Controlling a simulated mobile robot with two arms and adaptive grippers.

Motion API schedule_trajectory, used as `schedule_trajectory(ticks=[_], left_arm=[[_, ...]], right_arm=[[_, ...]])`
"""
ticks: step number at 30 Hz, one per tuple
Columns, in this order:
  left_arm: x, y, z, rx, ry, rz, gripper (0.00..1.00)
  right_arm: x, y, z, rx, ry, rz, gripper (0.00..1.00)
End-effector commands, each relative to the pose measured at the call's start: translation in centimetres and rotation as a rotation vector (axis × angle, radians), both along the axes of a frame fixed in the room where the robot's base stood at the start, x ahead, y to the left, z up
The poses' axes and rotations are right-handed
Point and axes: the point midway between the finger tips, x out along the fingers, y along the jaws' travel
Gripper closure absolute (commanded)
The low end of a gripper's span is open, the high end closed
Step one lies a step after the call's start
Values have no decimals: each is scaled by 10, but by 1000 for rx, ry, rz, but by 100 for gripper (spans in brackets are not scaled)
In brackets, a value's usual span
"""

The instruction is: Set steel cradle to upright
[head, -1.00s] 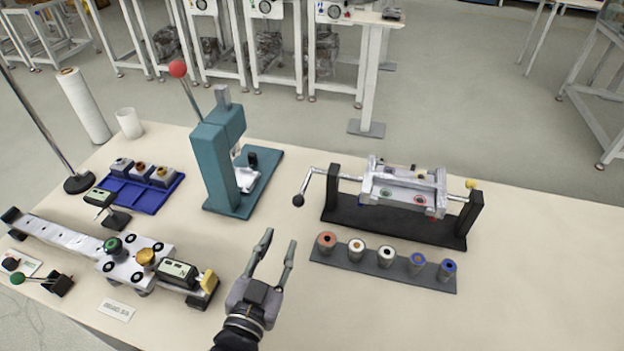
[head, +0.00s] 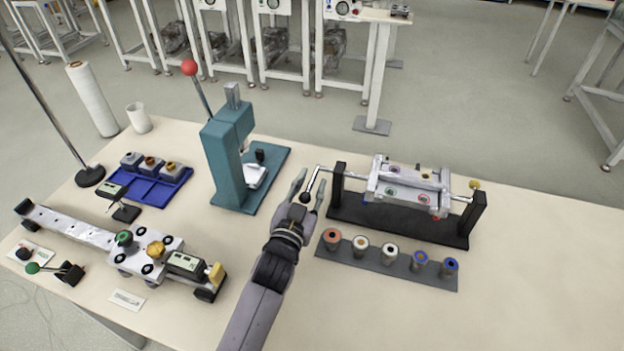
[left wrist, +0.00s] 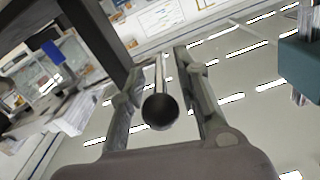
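The steel cradle (head: 410,182) hangs on a horizontal shaft between two black posts on a black base (head: 395,222). It looks roughly level, with coloured rings on its near face. A crank with a black ball knob (head: 305,198) is at the left end of the shaft. My left gripper (head: 308,190) is at the crank, its fingers open on either side of the knob. In the left wrist view the knob (left wrist: 160,111) sits between the open fingers (left wrist: 157,92), with gaps on both sides. My right gripper is not in view.
A grey strip with several coloured bushings (head: 389,253) lies in front of the cradle's base. A teal press (head: 229,160) stands left of my gripper. A blue tray (head: 158,188) and a track with a carriage (head: 145,257) are farther left. The table's right side is clear.

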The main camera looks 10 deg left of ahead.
Motion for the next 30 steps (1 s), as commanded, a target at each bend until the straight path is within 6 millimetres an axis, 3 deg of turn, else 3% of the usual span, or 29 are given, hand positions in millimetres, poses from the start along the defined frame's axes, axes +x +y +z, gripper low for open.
schedule_trajectory(ticks=[4,14,27,30], left_arm=[[12,-2,0,0,0,0,70],[14,-3,0,0,0,0,70],[14,-3,0,1,0,0,100],[14,-3,0,1,0,0,100]], right_arm=[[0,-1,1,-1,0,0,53],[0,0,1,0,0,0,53],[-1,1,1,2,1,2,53],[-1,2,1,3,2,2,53]])
